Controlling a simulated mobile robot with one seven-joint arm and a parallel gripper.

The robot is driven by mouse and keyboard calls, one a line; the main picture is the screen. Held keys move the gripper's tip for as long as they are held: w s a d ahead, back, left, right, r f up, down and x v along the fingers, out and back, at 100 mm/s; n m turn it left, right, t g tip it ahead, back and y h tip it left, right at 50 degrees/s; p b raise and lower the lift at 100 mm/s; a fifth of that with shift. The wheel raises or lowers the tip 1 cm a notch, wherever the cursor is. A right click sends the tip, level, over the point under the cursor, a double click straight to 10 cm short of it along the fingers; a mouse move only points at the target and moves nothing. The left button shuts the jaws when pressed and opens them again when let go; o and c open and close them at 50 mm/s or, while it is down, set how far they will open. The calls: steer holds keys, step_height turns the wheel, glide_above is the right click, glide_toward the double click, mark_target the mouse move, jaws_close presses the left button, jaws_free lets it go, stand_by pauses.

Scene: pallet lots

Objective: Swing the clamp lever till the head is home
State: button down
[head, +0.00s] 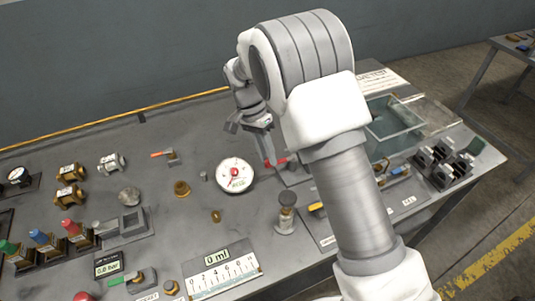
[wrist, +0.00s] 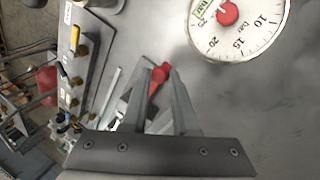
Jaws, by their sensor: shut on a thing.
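A red-handled lever (head: 281,161), which looks like the clamp lever, stands on a grey base plate (head: 294,178) right of the dial gauge. My gripper (head: 268,160) reaches down to it from above. In the wrist view the red handle (wrist: 154,82) lies between the fingertips of my gripper (wrist: 160,72), and the jaws are shut on it. A pale metal bar (wrist: 108,92) shows left of the fingers in the wrist view. My forearm and fingers cover much of the lever's base, and I cannot make out the clamp head.
The round dial gauge (head: 235,176) stands close left of my gripper. A small jar (head: 286,218) stands in front. A clear-lidded box (head: 393,122) and several black blocks (head: 442,165) are to the right.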

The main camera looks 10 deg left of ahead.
steer(key=c, duration=0.7)
jaws_free()
steer(key=shift+p+v, duration=0.9)
steer(key=shift+v, duration=7.75)
